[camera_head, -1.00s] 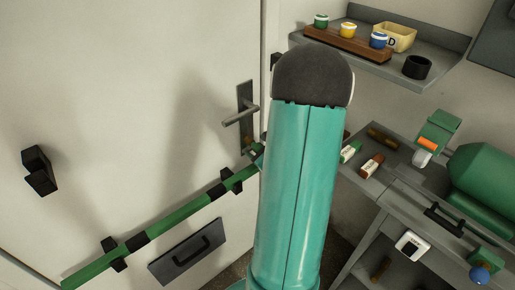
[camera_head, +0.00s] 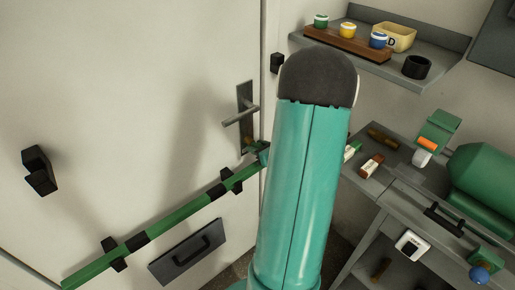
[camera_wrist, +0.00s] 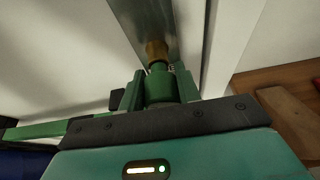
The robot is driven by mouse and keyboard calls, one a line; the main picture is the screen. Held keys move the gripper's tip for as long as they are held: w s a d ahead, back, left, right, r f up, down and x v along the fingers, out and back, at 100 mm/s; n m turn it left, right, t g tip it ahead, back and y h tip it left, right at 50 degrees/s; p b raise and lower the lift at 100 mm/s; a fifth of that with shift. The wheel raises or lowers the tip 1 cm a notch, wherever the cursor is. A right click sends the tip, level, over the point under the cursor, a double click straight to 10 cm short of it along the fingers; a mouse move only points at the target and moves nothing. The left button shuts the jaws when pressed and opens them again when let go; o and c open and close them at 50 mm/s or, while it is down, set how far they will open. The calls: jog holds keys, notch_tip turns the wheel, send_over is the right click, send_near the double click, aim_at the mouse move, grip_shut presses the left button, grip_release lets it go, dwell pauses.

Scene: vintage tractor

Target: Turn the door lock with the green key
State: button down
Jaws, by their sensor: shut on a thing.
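The white door (camera_head: 130,90) fills the left of the head view. Its grey lock plate (camera_head: 243,98) carries a lever handle (camera_head: 239,116). In the wrist view the plate (camera_wrist: 143,18) runs up from a brass part (camera_wrist: 156,50), the lock or the key's shank. The green key (camera_wrist: 160,86) is directly below the brass, held between the green fingers of my gripper (camera_wrist: 160,92). My gripper is shut on it, in line with the brass. I cannot tell how deep the key sits. In the head view my arm hides most of the gripper.
A green bar (camera_head: 190,208) in black brackets crosses the door below the handle. A grey pull panel (camera_head: 188,252) is under it. At right are a shelf (camera_head: 440,72) with jars and a bench (camera_head: 365,186) with small boxes and a green machine.

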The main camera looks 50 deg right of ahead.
jog(key=shift+w, duration=0.15)
jog(key=m+y, duration=0.2)
jog(key=m, duration=0.1)
jog(key=shift+d+t, duration=0.15)
jog(key=shift+t, duration=0.25)
jog(key=c, duration=0.9)
grip_release()
jog(key=v, duration=1.3)
jog(key=shift+s+d+r, duration=0.1)
jog(key=shift+s+r, duration=0.05)
jog(key=shift+s, duration=0.25)
